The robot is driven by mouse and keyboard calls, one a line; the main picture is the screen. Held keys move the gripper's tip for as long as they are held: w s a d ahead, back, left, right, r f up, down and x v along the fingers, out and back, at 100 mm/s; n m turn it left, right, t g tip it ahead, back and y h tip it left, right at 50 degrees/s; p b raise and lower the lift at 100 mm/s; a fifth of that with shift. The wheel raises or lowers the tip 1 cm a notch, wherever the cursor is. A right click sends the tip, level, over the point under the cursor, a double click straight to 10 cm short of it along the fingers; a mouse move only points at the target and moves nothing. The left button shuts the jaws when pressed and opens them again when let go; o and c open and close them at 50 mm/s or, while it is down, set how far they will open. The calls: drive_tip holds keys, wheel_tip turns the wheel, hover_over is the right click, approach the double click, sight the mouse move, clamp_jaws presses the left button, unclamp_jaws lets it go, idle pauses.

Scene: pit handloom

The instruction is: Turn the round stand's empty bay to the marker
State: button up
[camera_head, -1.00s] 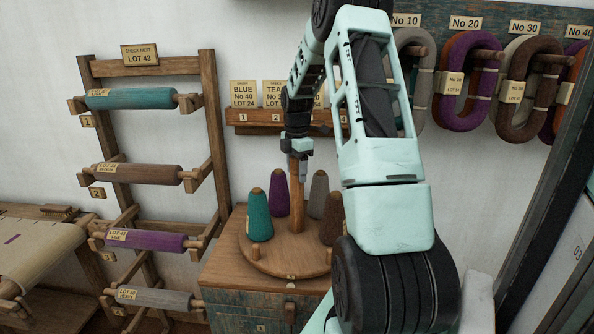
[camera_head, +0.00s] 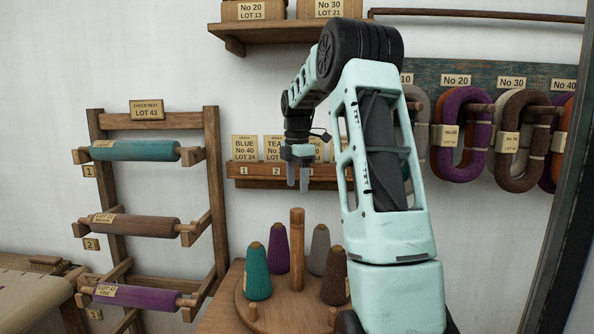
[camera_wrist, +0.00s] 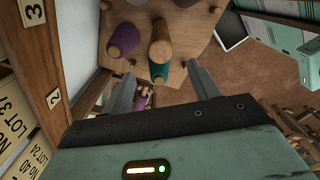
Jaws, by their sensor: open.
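The round stand (camera_head: 246,300) is a wooden disc with an upright centre post (camera_head: 297,250). A teal cone (camera_head: 257,273), a purple cone (camera_head: 278,250), a grey cone (camera_head: 320,250) and a brown cone (camera_head: 335,278) stand around the post. The front of the disc, nearest the camera, has no cone; its front edge is cut off by the frame. The marker is not in view. My gripper (camera_head: 297,180) is open and empty, pointing down above the post and apart from it. In the wrist view the post top (camera_wrist: 160,48) shows beyond the open fingers (camera_wrist: 162,90).
A card rail (camera_head: 265,172) is on the wall behind my gripper. A rack of coloured rolls (camera_head: 215,190) stands left. Yarn hanks (camera_head: 462,135) hang at right, and a shelf (camera_head: 240,35) with boxes is above.

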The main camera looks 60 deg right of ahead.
drive_tip(key=shift+r, duration=2.2)
drive_tip(key=w+a+f+b, duration=0.15)
drive_tip(key=w+a, duration=0.25)
drive_tip(key=a, duration=0.6)
drive_tip(key=w+a+f, duration=0.3)
drive_tip(key=a, duration=0.7)
drive_tip(key=s+a+f+m, duration=0.1)
drive_tip(key=a+f, duration=0.1)
drive_tip(key=a, duration=0.6)
drive_tip(key=s+a+f, duration=0.1)
drive_tip(key=a+f, duration=0.2)
drive_tip(key=a, duration=0.6)
drive_tip(key=s+a+f+m, duration=0.2)
drive_tip(key=s+a+f, duration=0.3)
drive_tip(key=s+a, duration=0.75)
drive_tip(key=s+a+f, duration=0.2)
drive_tip(key=s+a, duration=0.1)
drive_tip(key=s, duration=0.3)
drive_tip(key=s+a+f+m+b, duration=0.1)
drive_tip(key=s+a+f, duration=0.1)
drive_tip(key=s, duration=0.3)
drive_tip(key=shift+s+a+f+y, duration=0.3)
drive_tip(key=shift+s+a+f, duration=0.1)
drive_tip(key=shift+f, duration=0.45)
drive_tip(key=shift+w, duration=0.1)
